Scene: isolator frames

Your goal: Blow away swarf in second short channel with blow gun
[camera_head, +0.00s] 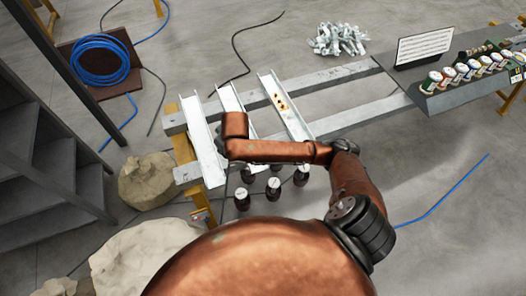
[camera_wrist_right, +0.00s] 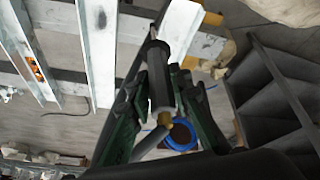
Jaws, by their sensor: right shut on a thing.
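Three pale metal channels lie side by side across the grey beams in the head view: the left channel (camera_head: 203,140), the middle channel (camera_head: 229,97) and the right channel (camera_head: 291,117). Orange swarf (camera_head: 280,101) lies in the right channel; it also shows in the wrist view (camera_wrist_right: 36,68). My right arm covers part of the middle channel. My right gripper (camera_wrist_right: 161,92) is shut on the dark blow gun (camera_wrist_right: 159,65), whose nozzle points up in the wrist view, between the middle and left channels. The head view hides the gun. My left gripper is not in view.
A blue hose coil (camera_head: 98,62) rests on a brown board at the left. Dark canisters (camera_head: 273,188) stand below the channels. A rack of spools (camera_head: 470,76) and a white sign (camera_head: 424,47) are at the right. Dark stairs (camera_head: 38,150) stand left.

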